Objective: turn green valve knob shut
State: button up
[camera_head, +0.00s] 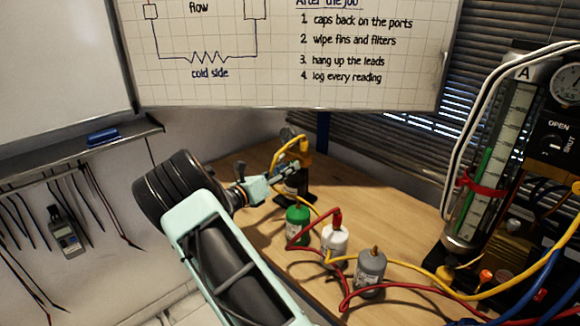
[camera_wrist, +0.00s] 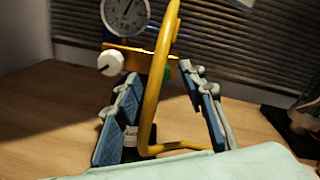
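A small round gauge (camera_wrist: 125,14) sits on a yellow block (camera_wrist: 138,55) with a white knob (camera_wrist: 110,62) at its left. A small green part (camera_wrist: 167,76), probably the green valve knob, shows at the block's right, mostly hidden by a yellow hose (camera_wrist: 160,70). Whether it is open or shut cannot be told. My gripper (camera_wrist: 164,88) is open, its blue-padded fingers apart in front of the block, with the hose crossing between them. In the head view my gripper (camera_head: 270,184) is beside the yellow block (camera_head: 304,146) at the bench's back; the knob is not distinguishable there.
Green (camera_head: 298,224), white (camera_head: 335,242) and grey cylinders (camera_head: 371,268) stand on the wooden bench (camera_head: 395,215) in front of the block. Red and yellow hoses loop among them. A rig with a tall scale (camera_head: 505,130) stands at the right. The bench left of the block is bare.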

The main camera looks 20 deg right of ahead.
jog(key=shift+x, duration=1.05)
grip_shut()
